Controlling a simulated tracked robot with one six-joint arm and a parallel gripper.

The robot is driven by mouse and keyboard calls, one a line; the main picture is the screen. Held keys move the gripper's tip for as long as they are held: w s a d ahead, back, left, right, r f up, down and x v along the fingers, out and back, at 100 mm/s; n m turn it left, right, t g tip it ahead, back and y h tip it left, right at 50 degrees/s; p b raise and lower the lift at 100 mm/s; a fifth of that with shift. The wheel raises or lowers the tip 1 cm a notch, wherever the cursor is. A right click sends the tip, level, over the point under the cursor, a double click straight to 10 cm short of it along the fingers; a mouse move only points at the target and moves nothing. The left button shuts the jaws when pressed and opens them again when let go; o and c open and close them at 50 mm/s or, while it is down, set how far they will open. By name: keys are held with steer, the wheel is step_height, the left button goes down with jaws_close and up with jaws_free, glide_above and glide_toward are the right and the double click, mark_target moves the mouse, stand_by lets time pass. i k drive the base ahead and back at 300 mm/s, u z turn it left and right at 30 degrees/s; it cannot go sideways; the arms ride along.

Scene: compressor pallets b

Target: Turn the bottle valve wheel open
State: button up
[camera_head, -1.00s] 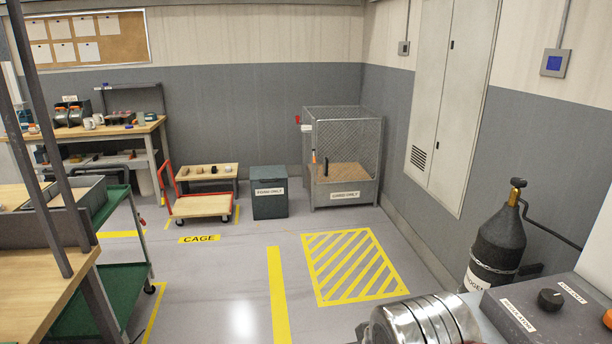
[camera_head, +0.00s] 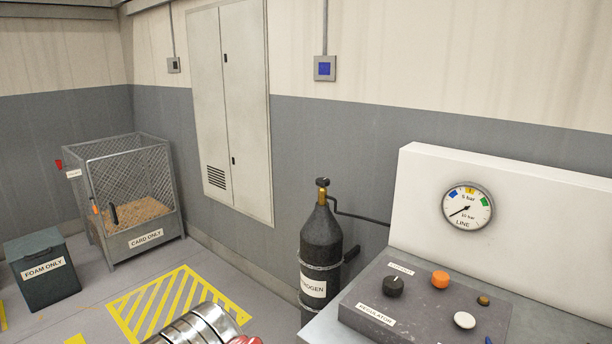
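A black gas bottle (camera_head: 322,240) labelled NITROGEN stands upright against the grey wall, right of centre. A chain or band runs around its body. A dark pipe (camera_head: 362,217) runs right from the valve towards the white panel. A round LINE gauge (camera_head: 467,206) on that panel has its needle pointing to the lower left. My gripper is not in view; only silver, banded parts, probably of my arm, show at the bottom edge.
A grey console (camera_head: 420,310) with a black REGULATOR knob (camera_head: 393,286), an orange knob (camera_head: 440,279) and a white button (camera_head: 464,320) is right of the bottle. Yellow floor hatching (camera_head: 170,300) lies left. A mesh CARD ONLY cage (camera_head: 128,160) and FOAM ONLY bin (camera_head: 42,290) stand farther left.

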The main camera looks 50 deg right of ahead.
mark_target(323, 182)
steer(key=z, duration=0.15)
steer(key=i, duration=1.4)
steer(key=z, duration=0.5)
steer(key=i, duration=0.75)
steer(key=z, duration=0.6)
steer(key=i, duration=0.6)
steer(key=z, duration=1.1)
steer(key=i, duration=1)
steer(key=z, duration=0.65)
